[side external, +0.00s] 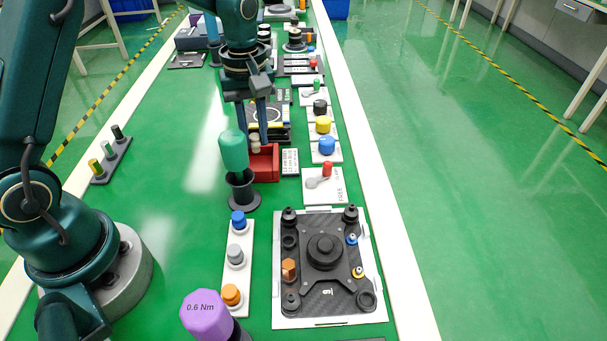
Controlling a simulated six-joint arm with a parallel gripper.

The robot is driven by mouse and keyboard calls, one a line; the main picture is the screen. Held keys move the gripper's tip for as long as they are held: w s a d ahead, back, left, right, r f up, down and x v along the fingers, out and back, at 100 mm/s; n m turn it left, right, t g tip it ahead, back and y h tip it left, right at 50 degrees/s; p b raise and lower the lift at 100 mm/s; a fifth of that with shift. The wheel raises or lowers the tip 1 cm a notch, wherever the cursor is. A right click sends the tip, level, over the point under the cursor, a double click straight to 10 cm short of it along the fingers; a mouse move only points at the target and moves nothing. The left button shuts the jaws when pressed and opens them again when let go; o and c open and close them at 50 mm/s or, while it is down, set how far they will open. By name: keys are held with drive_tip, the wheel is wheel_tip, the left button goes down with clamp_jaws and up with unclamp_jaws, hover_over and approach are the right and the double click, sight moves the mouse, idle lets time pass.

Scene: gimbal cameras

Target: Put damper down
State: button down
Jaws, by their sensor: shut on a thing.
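My gripper (256,138) points down over the red tray (268,168), in the upper middle of the side external view. Its fingers are shut on a small pale piece, apparently the damper (256,146), at or just above the tray. I cannot tell whether the piece touches the tray. A teal-handled tool upright in a black stand hides part of the left finger and the tray's left side. The gimbal plate (325,285), dark with a round black hub, lies in front on a white board, with black round parts at its corners.
The teal tool (233,152) stands close to the gripper. A purple tool (207,315) marked 0.6 Nm is at the front. A white strip (236,270) with blue, grey and orange knobs lies left of the plate. Switches and knobs line the right.

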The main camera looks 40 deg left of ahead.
sight(255, 147)
drive_tip(key=shift+f, duration=1.75)
drive_tip(key=shift+f, duration=0.15)
drive_tip(key=c, duration=1)
unclamp_jaws()
